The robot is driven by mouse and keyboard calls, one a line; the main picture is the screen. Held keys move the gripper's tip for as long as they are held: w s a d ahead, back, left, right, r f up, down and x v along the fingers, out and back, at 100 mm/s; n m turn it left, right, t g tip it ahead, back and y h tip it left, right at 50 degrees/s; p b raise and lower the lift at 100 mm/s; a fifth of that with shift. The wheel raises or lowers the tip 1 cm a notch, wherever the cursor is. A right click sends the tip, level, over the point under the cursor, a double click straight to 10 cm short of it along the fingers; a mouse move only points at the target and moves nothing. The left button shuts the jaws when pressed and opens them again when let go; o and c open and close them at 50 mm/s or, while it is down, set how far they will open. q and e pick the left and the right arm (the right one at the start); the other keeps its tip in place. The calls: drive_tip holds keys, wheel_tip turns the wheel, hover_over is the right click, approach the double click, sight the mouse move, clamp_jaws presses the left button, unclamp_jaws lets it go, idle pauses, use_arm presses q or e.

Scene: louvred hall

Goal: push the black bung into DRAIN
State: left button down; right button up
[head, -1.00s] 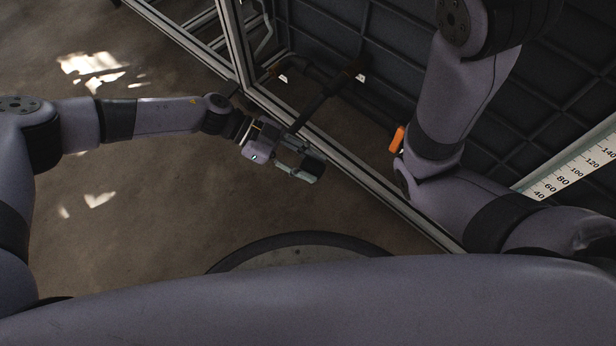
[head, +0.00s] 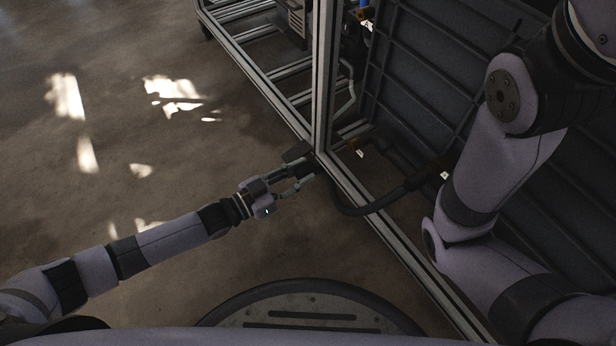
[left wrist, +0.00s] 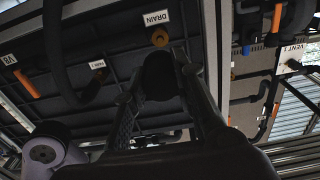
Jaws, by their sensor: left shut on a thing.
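My left gripper (head: 304,171) is by the foot of the metal frame post in the head view. In the left wrist view its two fingers (left wrist: 163,88) are shut on the black bung (left wrist: 161,70), which is held between the tips. The bung also shows as a dark lump in the head view (head: 297,152). The DRAIN label (left wrist: 156,18) is at the top of the left wrist view, with a brown-orange round port (left wrist: 160,38) under it. The port appears just above the bung in the picture, apart from it; I cannot tell the depth between them. My right gripper is out of view.
A metal frame post (head: 324,75) and rail (head: 395,238) border the dark ribbed panel (head: 440,70). A black hose (head: 385,203) loops low by the rail. Open floor (head: 150,215) lies left.

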use_arm(q)
drive_tip(key=b+x, duration=0.2)
drive_tip(key=x, duration=0.6)
idle(0.4)
idle(0.4)
drive_tip(key=shift+d, duration=0.1)
idle(0.4)
drive_tip(key=shift+b+x, duration=0.65)
drive_tip(key=shift+x, duration=0.7)
